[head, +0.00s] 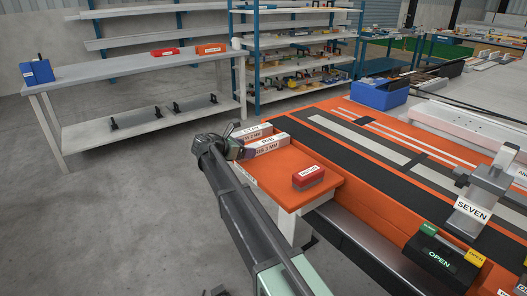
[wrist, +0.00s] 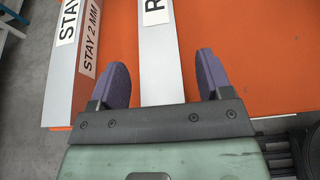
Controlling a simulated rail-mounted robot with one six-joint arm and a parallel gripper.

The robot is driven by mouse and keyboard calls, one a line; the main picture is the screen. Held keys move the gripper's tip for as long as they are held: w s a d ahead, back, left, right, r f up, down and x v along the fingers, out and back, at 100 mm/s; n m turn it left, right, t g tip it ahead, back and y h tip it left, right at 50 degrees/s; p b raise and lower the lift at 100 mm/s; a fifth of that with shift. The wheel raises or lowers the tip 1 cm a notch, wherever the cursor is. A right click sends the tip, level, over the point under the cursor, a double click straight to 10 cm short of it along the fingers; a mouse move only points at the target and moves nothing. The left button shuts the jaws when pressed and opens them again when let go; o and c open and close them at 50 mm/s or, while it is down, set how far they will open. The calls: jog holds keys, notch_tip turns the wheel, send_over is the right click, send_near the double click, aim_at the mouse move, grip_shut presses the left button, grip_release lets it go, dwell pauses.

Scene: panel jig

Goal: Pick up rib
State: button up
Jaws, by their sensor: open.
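The rib (head: 270,146) is a pale bar with a printed label, lying on the orange jig table (head: 318,198) near its left end. In the wrist view the rib (wrist: 160,65) runs away from me between my two purple fingers. My gripper (wrist: 164,68) is open, with a finger on each side of the rib and a gap showing on both sides. In the head view my gripper (head: 240,150) is at the rib's near left end. Its height over the rib is hard to tell.
A similar bar labelled STAY (wrist: 72,60) lies just left of the rib, close to my left finger. A red block (head: 308,177) sits on the table to the right. A black box marked OPEN (head: 440,258) and a clamp marked SEVEN (head: 478,190) stand further right.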

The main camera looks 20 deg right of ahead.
jog(key=shift+d, duration=0.15)
jog(key=c, duration=1.2)
notch_tip(320, 180, up, 22)
jog(key=f+p, duration=0.1)
jog(key=p, duration=2.1)
jog(key=b, duration=0.2)
send_over(255, 166)
jog(key=f, duration=0.2)
notch_tip(255, 166, down, 20)
jog(key=b, duration=2)
jog(key=shift+r, duration=0.55)
